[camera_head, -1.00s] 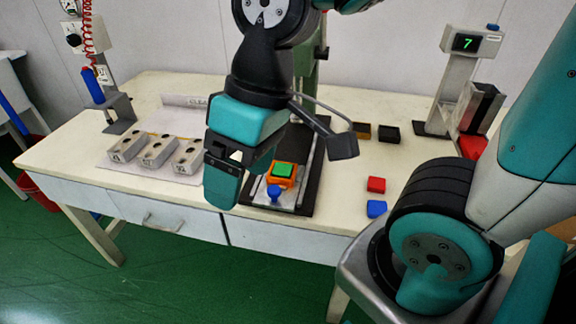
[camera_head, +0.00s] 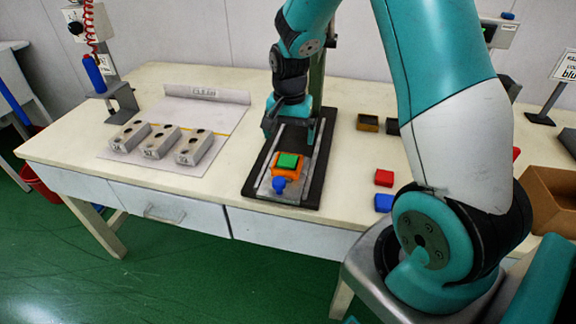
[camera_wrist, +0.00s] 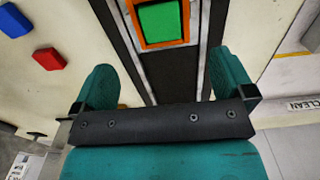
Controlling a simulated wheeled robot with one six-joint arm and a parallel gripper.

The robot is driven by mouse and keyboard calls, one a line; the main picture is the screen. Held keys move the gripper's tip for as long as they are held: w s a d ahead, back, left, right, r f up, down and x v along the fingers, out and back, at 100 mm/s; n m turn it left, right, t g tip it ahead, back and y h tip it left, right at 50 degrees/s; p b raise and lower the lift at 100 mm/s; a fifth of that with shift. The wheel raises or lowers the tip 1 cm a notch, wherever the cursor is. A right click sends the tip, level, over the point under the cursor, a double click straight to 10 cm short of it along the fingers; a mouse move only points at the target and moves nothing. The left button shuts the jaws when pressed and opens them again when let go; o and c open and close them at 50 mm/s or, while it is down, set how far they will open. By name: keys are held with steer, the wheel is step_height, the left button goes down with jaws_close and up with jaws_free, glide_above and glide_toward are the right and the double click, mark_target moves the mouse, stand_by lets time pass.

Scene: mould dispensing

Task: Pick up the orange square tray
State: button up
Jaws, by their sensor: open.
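The orange square tray (camera_head: 281,172) sits on a plate of the dark-framed fixture (camera_head: 258,178) near the table's front edge, with a green block (camera_head: 289,160) in it. In the wrist view the orange tray (camera_wrist: 164,45) and green block (camera_wrist: 160,20) show at the top, partly cut off. My gripper (camera_head: 291,128) is behind the tray, above the fixture. In the wrist view my gripper (camera_wrist: 164,78) has its two fingers wide apart, with nothing between them but the fixture below. The tray lies beyond the fingertips, not between them.
A blue knob (camera_head: 279,184) stands just in front of the tray. Grey moulds (camera_head: 160,142) lie to the left on a white sheet. A red block (camera_head: 384,177) and a blue block (camera_head: 383,202) lie to the right. Dark boxes (camera_head: 368,123) stand behind them.

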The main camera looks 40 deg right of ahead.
mark_target(288, 160)
step_height(288, 160, down, 3)
steer(key=f, duration=0.4)
steer(key=shift+s+a+f+p, duration=0.2)
steer(key=shift+a+p, duration=0.1)
steer(key=shift+a, duration=0.1)
steer(key=shift+f, duration=0.4)
steer(key=c, duration=1)
